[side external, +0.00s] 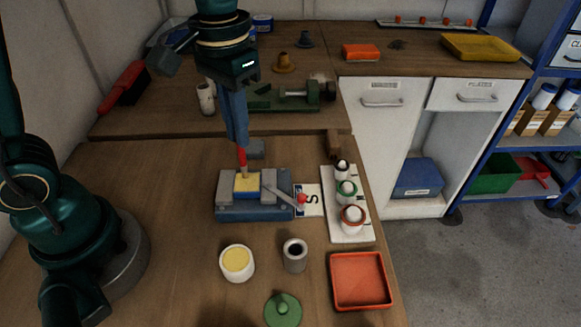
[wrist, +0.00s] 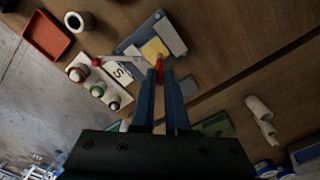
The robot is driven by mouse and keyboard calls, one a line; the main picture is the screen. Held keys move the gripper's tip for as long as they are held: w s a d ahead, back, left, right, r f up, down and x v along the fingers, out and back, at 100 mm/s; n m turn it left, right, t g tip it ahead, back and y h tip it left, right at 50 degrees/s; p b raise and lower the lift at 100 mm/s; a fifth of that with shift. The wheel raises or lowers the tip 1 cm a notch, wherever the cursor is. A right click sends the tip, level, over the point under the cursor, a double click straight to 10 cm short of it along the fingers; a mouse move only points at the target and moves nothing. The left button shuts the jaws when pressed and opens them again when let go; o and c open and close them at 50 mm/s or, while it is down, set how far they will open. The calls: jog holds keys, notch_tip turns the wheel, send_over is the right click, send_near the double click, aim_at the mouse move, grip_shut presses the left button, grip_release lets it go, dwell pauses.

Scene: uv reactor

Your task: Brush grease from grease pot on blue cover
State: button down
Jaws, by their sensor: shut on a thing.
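My gripper (side external: 240,145) is shut on a red-handled brush (side external: 242,157), which points down. In the wrist view, my gripper (wrist: 161,78) has the red brush (wrist: 159,64) between its fingertips. The grease pot (side external: 237,263), white with yellow grease inside, stands open in front of the vise.
A grey cylinder (side external: 295,255), a green lidded piece (side external: 283,308) and an orange tray (side external: 361,281) stand in front. A white rack (side external: 349,230) of several small jars is right of the vise. A green machine vise (side external: 285,98) stands behind.

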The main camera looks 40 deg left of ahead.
jog(key=shift+s+a, duration=0.25)
jog(key=shift+s+d, duration=0.1)
dwell(0.3)
jog(key=shift+s+d, duration=0.2)
jog(key=shift+s+d, duration=0.45)
jog(key=shift+s, duration=0.05)
dwell(0.9)
jog(key=shift+w+d, duration=0.1)
jog(key=shift+w+d, duration=0.2)
jog(key=shift+w+d, duration=0.5)
dwell(0.8)
jog(key=shift+a, duration=0.1)
jog(key=shift+w+a, duration=0.2)
jog(key=shift+w, duration=0.05)
